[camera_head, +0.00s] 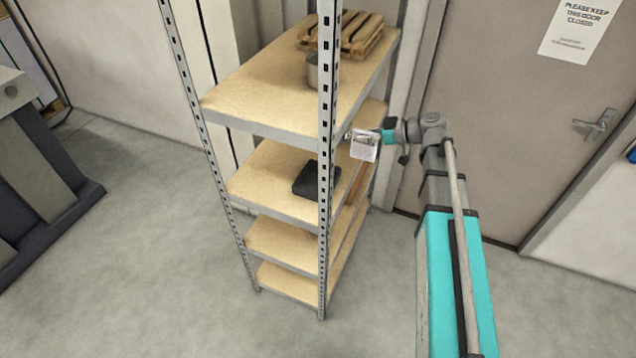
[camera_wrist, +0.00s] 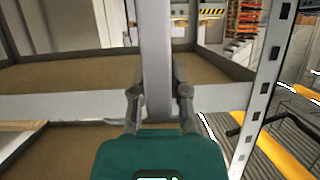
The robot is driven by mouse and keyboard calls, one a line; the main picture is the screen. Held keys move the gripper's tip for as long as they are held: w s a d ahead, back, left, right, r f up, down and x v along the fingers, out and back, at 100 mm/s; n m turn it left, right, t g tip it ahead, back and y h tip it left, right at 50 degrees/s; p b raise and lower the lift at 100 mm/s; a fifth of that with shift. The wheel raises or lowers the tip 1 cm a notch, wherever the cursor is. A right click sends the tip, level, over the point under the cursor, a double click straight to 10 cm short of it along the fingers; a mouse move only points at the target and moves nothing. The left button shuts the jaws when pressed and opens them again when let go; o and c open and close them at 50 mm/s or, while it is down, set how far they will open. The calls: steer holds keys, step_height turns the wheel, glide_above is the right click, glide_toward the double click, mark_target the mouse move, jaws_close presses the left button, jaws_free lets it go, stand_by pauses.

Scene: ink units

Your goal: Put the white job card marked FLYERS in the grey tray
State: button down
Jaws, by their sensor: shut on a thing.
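The white job card (camera_head: 364,146) is in my gripper (camera_head: 381,135), at the right side of the shelf rack. It has dark print that is too small to read. In the wrist view my gripper (camera_wrist: 160,95) has its two fingers close on either side of a pale upright strip; I cannot tell whether this is the card seen edge-on. A dark grey tray (camera_head: 306,181) lies on the second shelf from the top, left of the card and a little lower. A rack post hides its right part.
The rack's front post (camera_head: 325,170) stands between the tray and the card in the head view. A wooden pallet (camera_head: 345,32) and a grey round container (camera_head: 313,72) are on the top shelf (camera_head: 250,95). A closed door (camera_head: 510,110) stands behind my arm.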

mark_target(358, 149)
steer(key=shift+t, duration=0.3)
steer(key=shift+w+a+f+b, duration=0.2)
steer(key=shift+f+b, duration=0.85)
steer(key=shift+w+a+f+b, duration=0.2)
steer(key=shift+w+f+b, duration=0.05)
steer(key=shift+f+b, duration=0.8)
steer(key=shift+w+a+f+b, duration=0.2)
steer(key=shift+f+b, duration=0.8)
steer(key=shift+f, duration=0.05)
steer(key=shift+a, duration=0.1)
steer(key=d+f+b+x, duration=0.1)
steer(key=f+b+x, duration=0.2)
steer(key=b+x, duration=0.6)
steer(key=shift+w+x, duration=0.3)
steer(key=shift+x, duration=2.75)
steer(key=shift+d, duration=0.15)
steer(key=shift+f, duration=0.1)
